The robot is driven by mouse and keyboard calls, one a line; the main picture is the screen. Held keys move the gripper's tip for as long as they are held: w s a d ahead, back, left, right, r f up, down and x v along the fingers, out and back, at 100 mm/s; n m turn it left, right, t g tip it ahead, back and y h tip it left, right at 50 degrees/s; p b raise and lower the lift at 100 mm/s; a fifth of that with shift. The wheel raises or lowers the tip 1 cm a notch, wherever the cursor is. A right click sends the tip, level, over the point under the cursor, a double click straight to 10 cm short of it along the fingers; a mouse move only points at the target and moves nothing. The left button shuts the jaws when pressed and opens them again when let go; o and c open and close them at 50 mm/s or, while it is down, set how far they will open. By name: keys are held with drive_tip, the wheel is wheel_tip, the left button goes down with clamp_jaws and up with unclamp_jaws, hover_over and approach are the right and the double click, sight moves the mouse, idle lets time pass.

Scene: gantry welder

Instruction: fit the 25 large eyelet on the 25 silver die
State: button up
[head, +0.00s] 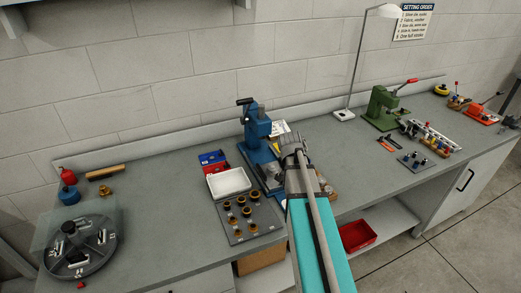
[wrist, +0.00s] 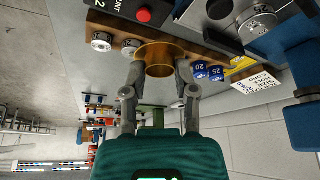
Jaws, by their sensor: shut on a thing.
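In the wrist view my gripper (wrist: 160,70) is shut on a wide brass ring, the large eyelet (wrist: 156,52). The eyelet is in front of a wooden rack (wrist: 188,40); I cannot tell whether they touch. Two silver dies show on this rack, one at the left end (wrist: 102,41) and one closer to the eyelet (wrist: 131,44). A larger silver die (wrist: 257,20) shows at upper right. In the head view my gripper (head: 292,146) is beside the blue press (head: 257,125), and the eyelet is hidden.
Blue pieces marked 25 (wrist: 200,70) and 20 (wrist: 217,73) are right of the eyelet. A white tray (head: 228,182) and a grey board of brass pieces (head: 263,213) lie left of my arm. A green press (head: 380,108) stands farther right.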

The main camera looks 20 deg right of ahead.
sight(272, 166)
drive_tip(key=shift+w+a, duration=0.35)
drive_tip(key=shift+w, duration=0.15)
drive_tip(key=w+n+y, duration=0.1)
drive_tip(key=w+n, duration=0.2)
drive_tip(key=w, duration=0.1)
drive_tip(key=w+a+n+t+y, duration=0.1)
drive_tip(key=w+n, duration=0.3)
drive_tip(key=w+a+f+n+t+y+b, duration=0.1)
drive_tip(key=w+n, duration=0.2)
drive_tip(key=w, duration=0.1)
drive_tip(key=shift+w+a+n+y, duration=0.1)
drive_tip(key=shift+w+n+y, duration=0.15)
drive_tip(key=shift+n+y, duration=0.15)
drive_tip(key=shift+w+a+f+n, duration=0.1)
drive_tip(key=shift+w+a+n, duration=0.1)
drive_tip(key=shift+w+n, duration=0.4)
drive_tip(key=shift+f+b, duration=0.2)
drive_tip(key=shift+b, duration=0.1)
drive_tip(key=shift+f+b, duration=2.5)
drive_tip(key=shift+s+f+b, duration=0.1)
drive_tip(key=shift+f+b, duration=0.4)
